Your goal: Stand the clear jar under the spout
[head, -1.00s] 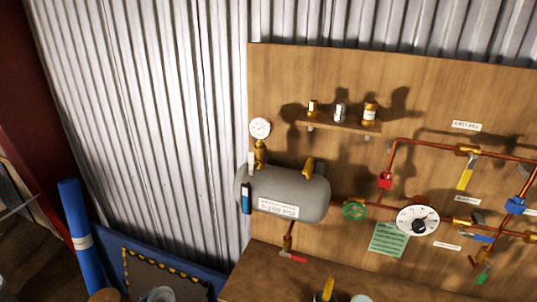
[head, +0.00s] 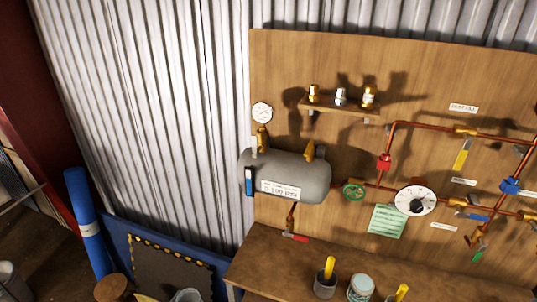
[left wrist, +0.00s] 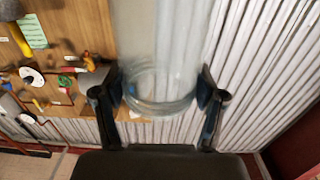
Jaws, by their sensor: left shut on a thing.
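My left gripper (left wrist: 160,85) is shut on the clear jar (left wrist: 160,60) in the left wrist view, with a finger on each side of it. The jar is see-through and its round end with a thick rim faces the camera. The spout (head: 291,216) is a short copper pipe with a red lever, below the grey tank (head: 290,177) in the head view. Neither the jar nor my left gripper shows in the head view. My right gripper is in no view.
The wooden bench (head: 262,262) runs below the spout, with a grey cup (head: 324,287) and a pale lidded jar (head: 361,288) near its front. Copper pipes, a green wheel (head: 354,190) and a dial (head: 416,201) are on the board. The bench under the spout looks clear.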

